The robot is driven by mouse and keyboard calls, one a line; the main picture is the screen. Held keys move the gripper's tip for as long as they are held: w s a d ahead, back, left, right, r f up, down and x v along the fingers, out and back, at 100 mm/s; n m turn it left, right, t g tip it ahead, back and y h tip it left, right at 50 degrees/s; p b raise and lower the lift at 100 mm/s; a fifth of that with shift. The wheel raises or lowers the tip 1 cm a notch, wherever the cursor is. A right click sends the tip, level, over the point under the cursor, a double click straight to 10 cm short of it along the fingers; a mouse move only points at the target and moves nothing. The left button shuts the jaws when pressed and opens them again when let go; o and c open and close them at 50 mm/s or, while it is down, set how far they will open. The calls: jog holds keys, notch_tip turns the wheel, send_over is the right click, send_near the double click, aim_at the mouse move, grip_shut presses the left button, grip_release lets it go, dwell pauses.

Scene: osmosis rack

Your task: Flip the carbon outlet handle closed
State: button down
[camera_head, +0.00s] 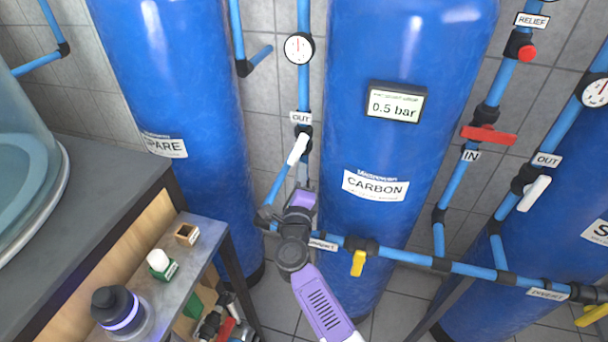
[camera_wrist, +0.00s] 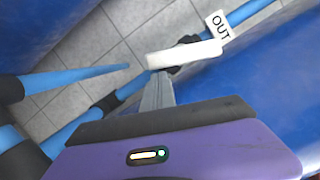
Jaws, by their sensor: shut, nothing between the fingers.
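The carbon outlet handle (camera_head: 298,149) is a white lever on the blue pipe under the OUT label, left of the blue CARBON tank (camera_head: 400,150). In the wrist view the handle (camera_wrist: 184,55) lies slantwise across the pipe near the OUT label (camera_wrist: 219,25). My gripper (camera_head: 302,182) is just below the handle in the head view. In the wrist view its shut fingers (camera_wrist: 158,92) point at the handle, with nothing held. Their tips appear close to its underside; I cannot tell whether they touch. The valve body is partly hidden behind the handle.
A round gauge (camera_head: 299,48) sits above the handle. The SPARE tank (camera_head: 180,90) stands to the left. A red inlet handle (camera_head: 488,135) is at right.

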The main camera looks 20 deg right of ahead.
aim_at(290, 163)
jog(key=shift+w+a+f+m+b, duration=0.25)
jog(key=shift+m+b, duration=0.45)
jog(key=shift+b, duration=0.65)
jog(key=m+b, duration=0.2)
jog(key=b, duration=0.1)
jog(key=w+a+m+h+b, duration=0.1)
jog(key=m+b, duration=0.1)
jog(key=b, duration=0.2)
jog(key=a+m+h+b, duration=0.1)
jog(key=m+b, duration=0.2)
jog(key=b, duration=0.1)
jog(key=shift+w+a+f+t, duration=0.15)
jog(key=shift+w+a+t, duration=0.05)
jog(key=shift+w+t, duration=0.1)
jog(key=shift+w+a+r+m+g+h+b, duration=0.25)
jog(key=shift+r+m+h+b, duration=0.25)
jog(key=shift+m+b, duration=1.2)
jog(key=shift+w+a+r+m+g+h+b, duration=0.2)
jog(key=shift+a+r+m+h+b, duration=0.3)
jog(key=shift+m+b, duration=1.15)
jog(key=shift+w+a+r+m+g+h+b, duration=0.25)
jog(key=shift+m+h+b, duration=0.55)
jog(key=shift+b, duration=1.65)
jog(key=shift+d+r+m, duration=0.1)
jog(key=shift+r+m, duration=0.05)
jog(key=shift+m, duration=0.1)
